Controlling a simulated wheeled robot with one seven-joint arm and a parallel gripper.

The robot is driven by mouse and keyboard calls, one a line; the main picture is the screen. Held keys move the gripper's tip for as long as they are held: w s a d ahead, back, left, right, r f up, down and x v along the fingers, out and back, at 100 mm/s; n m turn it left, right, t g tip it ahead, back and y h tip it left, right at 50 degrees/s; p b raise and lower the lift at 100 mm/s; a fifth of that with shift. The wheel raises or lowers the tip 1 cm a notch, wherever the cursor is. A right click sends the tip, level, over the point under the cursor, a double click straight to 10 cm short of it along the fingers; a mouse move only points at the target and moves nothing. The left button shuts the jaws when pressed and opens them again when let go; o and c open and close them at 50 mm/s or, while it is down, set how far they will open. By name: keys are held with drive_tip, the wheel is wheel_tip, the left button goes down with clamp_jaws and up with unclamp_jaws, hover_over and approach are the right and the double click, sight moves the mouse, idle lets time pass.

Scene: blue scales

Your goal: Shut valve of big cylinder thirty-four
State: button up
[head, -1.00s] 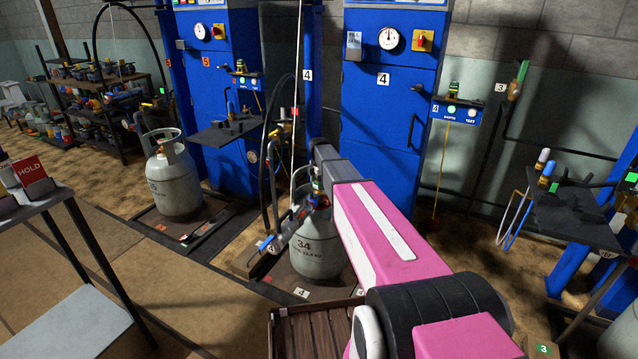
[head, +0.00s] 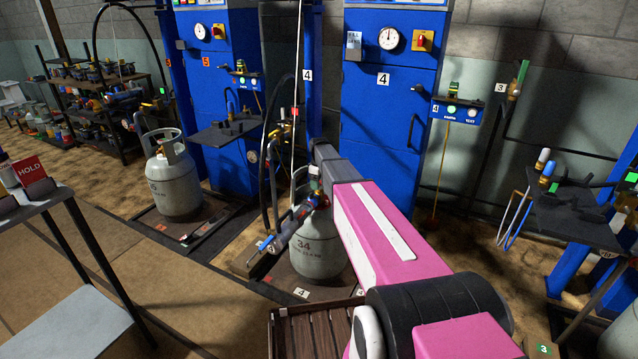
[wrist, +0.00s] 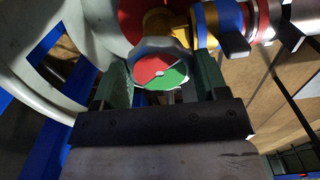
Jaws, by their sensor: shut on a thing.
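The big grey cylinder marked 34 (head: 318,258) stands upright on a scale in the head view, partly behind my pink arm. Its valve handwheel (wrist: 158,76) shows in the wrist view as a knob with a red and green face. My gripper (wrist: 160,84) has its two dark green fingers on either side of this knob and is shut on it. The brass valve body (wrist: 158,22) is just beyond. A filling connector (wrist: 228,22) with blue, yellow and red parts is beside it. In the head view my fingers are hidden behind my arm.
The cylinder's pale collar (wrist: 30,75) curves close by on the left in the wrist view. A blue cabinet marked 4 (head: 380,140) stands behind. Another grey cylinder (head: 174,185) stands to the left. A slatted wooden crate (head: 305,330) is in front.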

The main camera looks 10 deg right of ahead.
drive_tip(key=m, duration=1.1)
drive_tip(key=shift+m, duration=0.4)
drive_tip(key=m, duration=1.1)
idle(0.3)
drive_tip(key=o, duration=0.9)
drive_tip(key=shift+r, duration=0.1)
